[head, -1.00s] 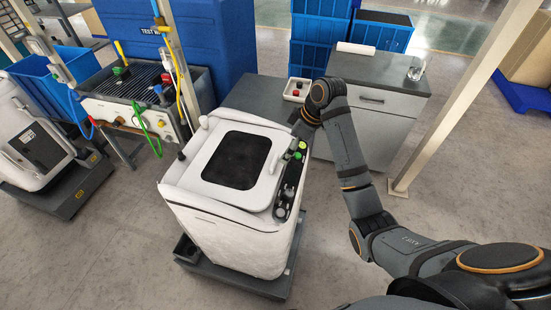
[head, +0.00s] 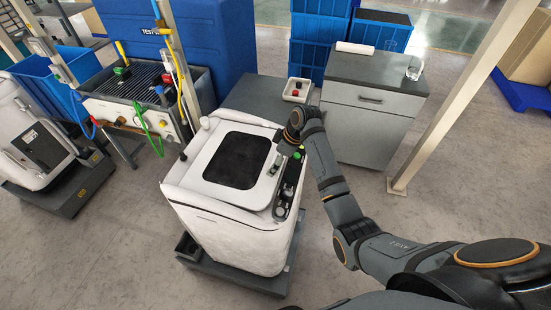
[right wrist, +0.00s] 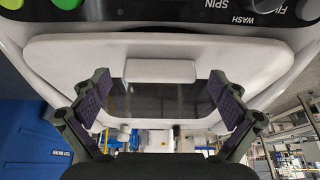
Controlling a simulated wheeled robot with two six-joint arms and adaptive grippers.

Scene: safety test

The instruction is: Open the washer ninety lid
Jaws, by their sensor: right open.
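The white washer (head: 225,237) stands in the middle of the head view. Its lid (head: 204,163), white with a dark window, looks closed on top. In the right wrist view the lid (right wrist: 70,56) fills the middle, with a white block-shaped handle (right wrist: 160,70) on its edge. My right gripper (head: 277,158) is over the lid's right edge, beside the control panel (head: 287,190). In the right wrist view its fingers (right wrist: 160,92) are open on either side of the handle, with nothing between the pads. My left gripper is not in view.
A grey cabinet (head: 373,130) stands behind on the right, and a small box with a red button (head: 296,90) is on the low grey surface. A sink bench (head: 112,107) with hoses is at the left. Floor is clear in front and right of the washer.

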